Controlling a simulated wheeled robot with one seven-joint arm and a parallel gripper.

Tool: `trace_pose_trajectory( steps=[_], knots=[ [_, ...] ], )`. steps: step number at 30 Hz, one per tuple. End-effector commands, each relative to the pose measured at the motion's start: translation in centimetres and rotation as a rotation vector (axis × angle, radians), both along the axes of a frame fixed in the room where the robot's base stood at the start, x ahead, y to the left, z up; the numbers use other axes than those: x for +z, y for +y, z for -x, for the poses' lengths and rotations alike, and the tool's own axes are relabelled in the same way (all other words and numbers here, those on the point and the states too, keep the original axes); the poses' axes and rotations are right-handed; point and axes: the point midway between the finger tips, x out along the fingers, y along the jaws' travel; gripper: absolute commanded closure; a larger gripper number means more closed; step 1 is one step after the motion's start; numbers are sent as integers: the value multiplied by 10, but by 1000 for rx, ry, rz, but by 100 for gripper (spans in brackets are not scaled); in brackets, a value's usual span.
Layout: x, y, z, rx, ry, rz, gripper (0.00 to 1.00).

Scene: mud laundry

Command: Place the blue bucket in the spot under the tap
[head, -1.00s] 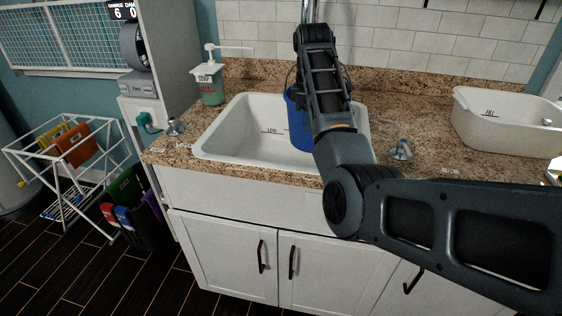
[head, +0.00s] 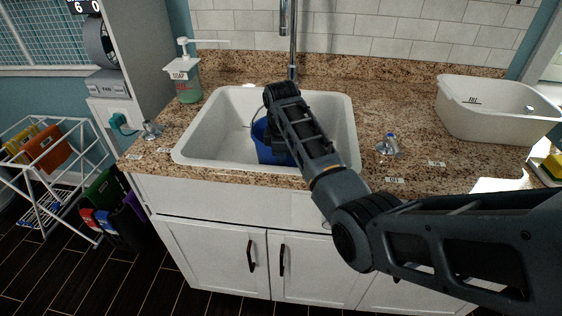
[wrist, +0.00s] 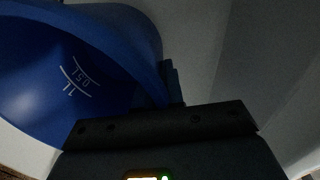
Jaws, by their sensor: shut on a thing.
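The blue bucket (head: 264,148) is down inside the white sink basin (head: 198,133), mostly hidden behind my arm in the head view. In the wrist view the bucket (wrist: 60,75) fills the upper left, with volume marks on its inner wall. My gripper (wrist: 172,85) is shut on the bucket's rim side, close to the wall of the basin. In the head view the gripper's fingertips are hidden by my arm. The tap (head: 291,45) rises behind the sink, a little right of the bucket. Whether the bucket touches the basin floor cannot be told.
A soap dispenser (head: 187,80) stands at the back left of the granite counter (head: 400,115). Small taps (head: 388,145) flank the sink. A white tub (head: 480,125) stands on the right. A drying rack (head: 50,165) is on the floor at left.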

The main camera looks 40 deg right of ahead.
Motion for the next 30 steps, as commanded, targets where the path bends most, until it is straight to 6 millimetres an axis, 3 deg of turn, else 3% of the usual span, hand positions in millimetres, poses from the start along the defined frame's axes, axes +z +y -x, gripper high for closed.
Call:
trace_pose_trajectory(
  steps=[4,16,17,24,30],
  knots=[
    [-15,0,0,0,1,-1,100],
    [-20,0,0,-1,-1,1,100],
    [-20,0,0,0,-1,1,91],
    [-19,0,0,0,0,0,68],
    [-19,0,0,0,0,0,67]
  ],
)
